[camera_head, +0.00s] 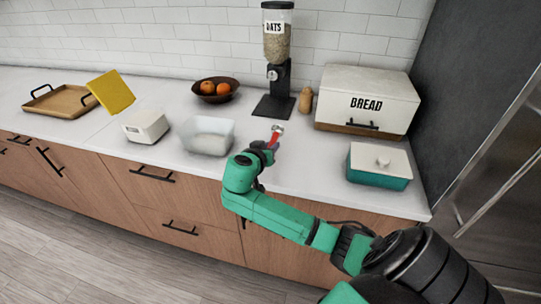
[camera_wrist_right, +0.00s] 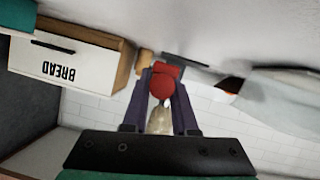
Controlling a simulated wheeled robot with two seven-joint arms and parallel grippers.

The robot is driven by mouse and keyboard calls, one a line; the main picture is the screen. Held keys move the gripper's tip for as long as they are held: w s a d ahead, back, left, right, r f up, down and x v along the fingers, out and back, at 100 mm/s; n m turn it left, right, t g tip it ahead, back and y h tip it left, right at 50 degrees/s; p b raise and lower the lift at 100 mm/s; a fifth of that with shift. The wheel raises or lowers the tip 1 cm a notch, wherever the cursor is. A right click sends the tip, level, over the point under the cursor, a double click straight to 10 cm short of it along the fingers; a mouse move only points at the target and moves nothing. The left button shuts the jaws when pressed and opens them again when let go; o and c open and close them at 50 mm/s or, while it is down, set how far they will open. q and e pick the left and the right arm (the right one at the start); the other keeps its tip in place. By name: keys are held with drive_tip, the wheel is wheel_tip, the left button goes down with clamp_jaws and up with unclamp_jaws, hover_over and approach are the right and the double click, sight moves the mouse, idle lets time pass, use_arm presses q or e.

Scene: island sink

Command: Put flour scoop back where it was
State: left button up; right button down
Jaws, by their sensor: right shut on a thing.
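The flour scoop has a red handle and a small metallic head (camera_head: 278,129); it is above the counter, right of the clear bin (camera_head: 207,138) with white contents. My right gripper (camera_head: 270,144) is shut on the scoop's red handle. In the right wrist view the red handle (camera_wrist_right: 163,84) sits between the two dark fingers of the gripper (camera_wrist_right: 164,78); the scoop's head cannot be made out there. The scoop is apart from the bin. My left gripper is not in view.
An oats dispenser (camera_head: 277,40) stands behind the scoop. A bread box (camera_head: 340,85) and a teal lidded container (camera_head: 378,176) are to the right.

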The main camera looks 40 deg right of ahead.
wheel_tip(320, 180, down, 4)
drive_tip(key=shift+a+f, duration=0.1)
drive_tip(key=shift+f, duration=0.15)
drive_tip(key=shift+f, duration=0.15)
drive_tip(key=c, duration=0.7)
unclamp_jaws()
drive_tip(key=shift+s, duration=0.1)
drive_tip(key=shift+r, duration=0.25)
drive_tip(key=shift+a, duration=0.2)
drive_tip(key=b+v, duration=0.1)
drive_tip(key=v, duration=1)
drive_tip(key=shift+s+a+r+b, duration=0.2)
drive_tip(key=shift+r+b, duration=0.05)
drive_tip(key=shift+b, duration=0.1)
